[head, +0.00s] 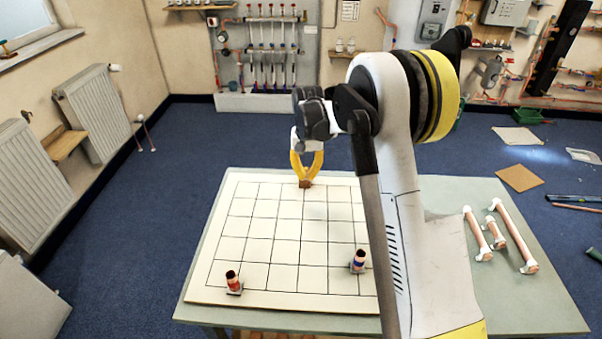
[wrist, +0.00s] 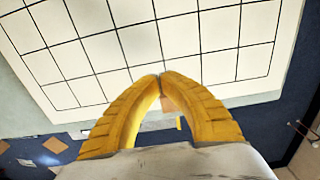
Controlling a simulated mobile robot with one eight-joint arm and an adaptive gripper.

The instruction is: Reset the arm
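My gripper (head: 306,177) hangs over the far edge of the white gridded board (head: 268,270), with its yellow fingers pointing down. In the wrist view the fingertips (wrist: 162,76) meet, with no object seen held between them. A small brown piece (head: 305,184) shows just below the tips in the head view. A copper-coloured patch (wrist: 170,103) shows through the gap between the fingers in the wrist view; whether it is the same piece I cannot tell. My arm rises at the right of the board and hides part of it.
A red-banded copper fitting (head: 234,282) and a blue-banded one (head: 358,261) stand on the board's near part. Several copper pipes with white ends (head: 512,235) lie on the green table (head: 540,303) at the right. Radiators (head: 95,105) line the left wall. Blue floor surrounds the table.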

